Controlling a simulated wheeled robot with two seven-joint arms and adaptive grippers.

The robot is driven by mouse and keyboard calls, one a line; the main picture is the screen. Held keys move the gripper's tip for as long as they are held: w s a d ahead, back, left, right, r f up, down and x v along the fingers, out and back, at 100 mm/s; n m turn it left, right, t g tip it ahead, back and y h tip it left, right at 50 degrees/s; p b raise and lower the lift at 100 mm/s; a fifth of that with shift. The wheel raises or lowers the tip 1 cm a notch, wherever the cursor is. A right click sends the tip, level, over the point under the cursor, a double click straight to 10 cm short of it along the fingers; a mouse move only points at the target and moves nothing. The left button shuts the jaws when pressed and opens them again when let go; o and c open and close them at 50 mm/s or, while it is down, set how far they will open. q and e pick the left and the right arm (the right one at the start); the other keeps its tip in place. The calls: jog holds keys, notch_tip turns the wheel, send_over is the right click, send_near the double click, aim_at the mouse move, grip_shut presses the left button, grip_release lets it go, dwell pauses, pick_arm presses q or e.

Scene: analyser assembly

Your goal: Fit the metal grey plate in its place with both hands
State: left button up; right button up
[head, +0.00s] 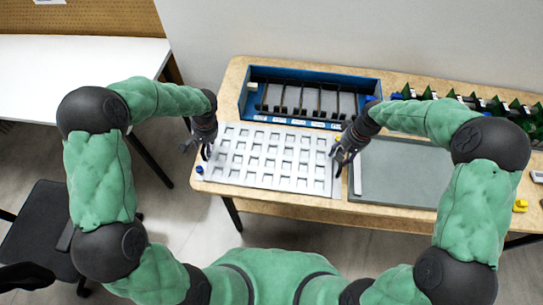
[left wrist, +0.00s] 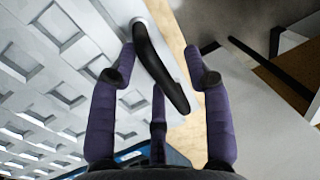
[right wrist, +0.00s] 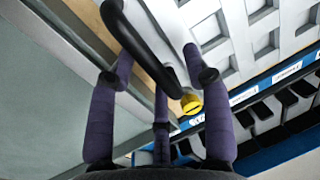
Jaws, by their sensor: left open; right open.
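The light grey plate (head: 270,157) with rows of square pockets lies on the wooden table in the head view. It also shows in the left wrist view (left wrist: 88,62) and in the right wrist view (right wrist: 238,48). A black handle (left wrist: 160,68) is at its left edge, and another black handle (right wrist: 140,45) is at its right edge. My left gripper (head: 195,150) is open at the left edge, its fingers on either side of the handle. My right gripper (head: 340,162) is open at the right edge, its fingers likewise around the handle. Whether any finger touches is unclear.
A blue rack (head: 312,76) with black dividers stands behind the plate. A flat grey panel (head: 405,170) lies to the right, close beside my right gripper. A yellow knob (right wrist: 191,103) is near the right handle. A white table (head: 75,80) stands at the far left.

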pick_arm(q)
grip_shut()
pick_arm(e)
grip_shut()
pick_arm(q)
jog(key=shift+d+r, duration=0.1)
jog(key=shift+r, duration=0.05)
pick_arm(e)
jog(key=shift+a+r, duration=0.1)
jog(key=shift+r, duration=0.05)
